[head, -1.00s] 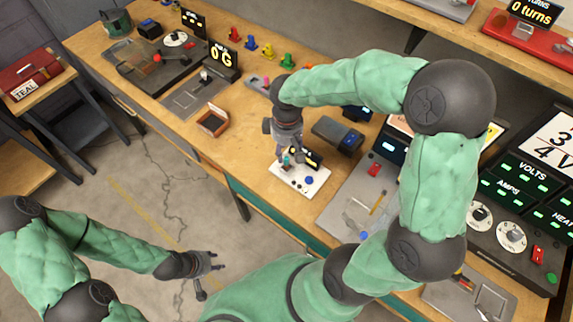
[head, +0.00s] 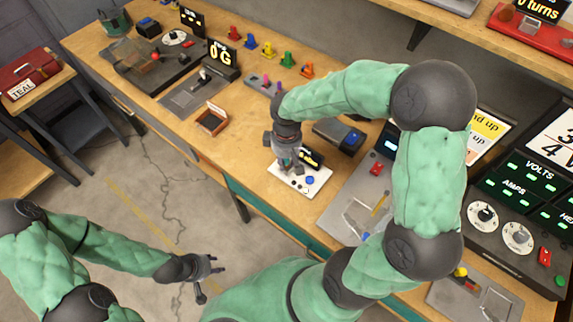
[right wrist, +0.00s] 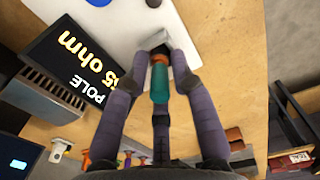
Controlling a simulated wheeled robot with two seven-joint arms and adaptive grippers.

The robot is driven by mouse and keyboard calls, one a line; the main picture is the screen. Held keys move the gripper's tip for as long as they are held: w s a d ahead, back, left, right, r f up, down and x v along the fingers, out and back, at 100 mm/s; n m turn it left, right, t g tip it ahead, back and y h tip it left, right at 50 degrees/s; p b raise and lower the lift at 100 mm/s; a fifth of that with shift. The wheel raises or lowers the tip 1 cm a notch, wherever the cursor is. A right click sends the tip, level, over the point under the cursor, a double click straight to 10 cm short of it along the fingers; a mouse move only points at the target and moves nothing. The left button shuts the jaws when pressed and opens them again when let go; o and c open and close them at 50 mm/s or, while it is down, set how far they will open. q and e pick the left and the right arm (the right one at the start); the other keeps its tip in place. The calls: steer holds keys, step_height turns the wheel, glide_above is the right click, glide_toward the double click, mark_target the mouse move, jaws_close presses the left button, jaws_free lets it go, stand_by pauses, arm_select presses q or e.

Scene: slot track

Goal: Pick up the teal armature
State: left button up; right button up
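The teal armature (right wrist: 160,82) shows in the right wrist view as a small teal cylinder with a copper-coloured band at its far end. It is at a dark slot in the white board (head: 318,183). My right gripper (head: 289,170) is down over the board, and its fingers (right wrist: 160,68) surround the armature on several sides. The fingertips are very near it; whether they press on it I cannot tell. In the head view the fingers mostly hide the armature. My left gripper (head: 217,264) hangs empty over the floor, its fingers apart.
A "65 ohm" pole meter (right wrist: 72,62) stands close beside the fingers on the board.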

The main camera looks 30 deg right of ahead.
jaws_close()
